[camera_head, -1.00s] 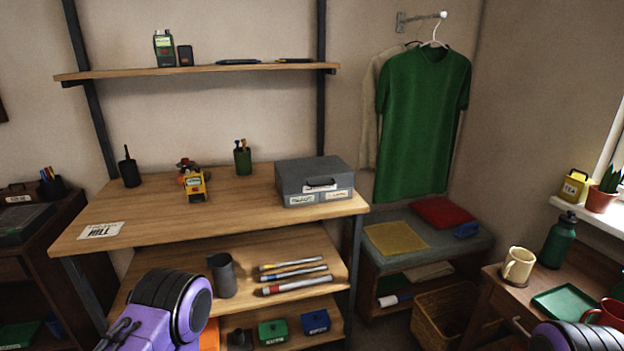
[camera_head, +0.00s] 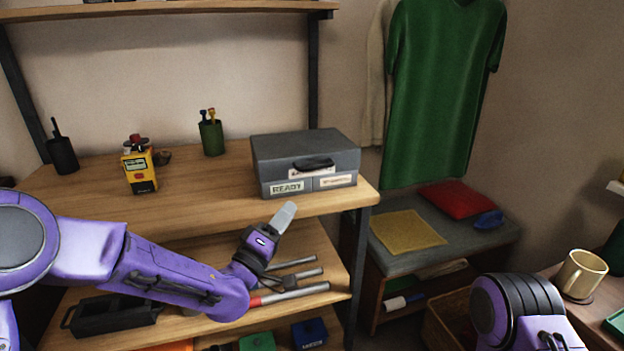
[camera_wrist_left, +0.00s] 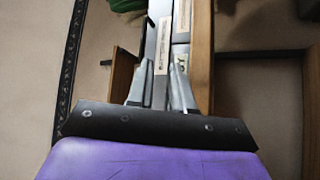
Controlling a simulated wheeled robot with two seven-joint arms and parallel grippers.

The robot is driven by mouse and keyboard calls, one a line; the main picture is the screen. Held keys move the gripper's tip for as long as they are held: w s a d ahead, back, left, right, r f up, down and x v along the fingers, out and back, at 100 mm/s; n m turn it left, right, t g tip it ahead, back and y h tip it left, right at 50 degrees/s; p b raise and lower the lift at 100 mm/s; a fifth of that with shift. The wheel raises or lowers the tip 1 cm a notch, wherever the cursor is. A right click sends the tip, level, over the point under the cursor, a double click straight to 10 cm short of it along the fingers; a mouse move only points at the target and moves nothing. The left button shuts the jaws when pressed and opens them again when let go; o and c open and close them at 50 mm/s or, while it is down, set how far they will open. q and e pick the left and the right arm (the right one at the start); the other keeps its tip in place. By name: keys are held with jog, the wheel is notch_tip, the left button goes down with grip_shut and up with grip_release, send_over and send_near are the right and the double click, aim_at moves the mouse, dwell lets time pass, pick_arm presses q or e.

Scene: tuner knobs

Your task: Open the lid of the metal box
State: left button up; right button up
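The metal box (camera_head: 305,150) is grey, with a dark handle and labels on its front, one reading READY. It stands on the wooden bench top near its right end, and its lid is down. My left gripper (camera_head: 285,216) is in front of and below the box, apart from it, pointing up toward it. In the left wrist view its two fingers (camera_wrist_left: 161,90) stand apart with nothing held, and the labelled box front (camera_wrist_left: 163,32) shows beyond them. My right gripper is out of view; only part of that arm shows at lower right.
A yellow device (camera_head: 139,170) and a green pen cup (camera_head: 211,137) stand on the bench top left of the box. A lower shelf (camera_head: 318,253) with several rod-like tools lies below my left gripper. The bench top in front of the yellow device is clear.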

aim_at(304, 154)
pick_arm(q)
jog(key=shift+h, duration=0.6)
jog(key=x, duration=0.4)
jog(key=r+p+x, duration=0.1)
jog(key=x, duration=0.3)
jog(key=r+x, duration=0.1)
jog(key=x, duration=0.3)
jog(key=shift+s+a+p, duration=0.15)
jog(key=shift+s+p, duration=0.15)
jog(key=shift+p, duration=0.1)
grip_shut()
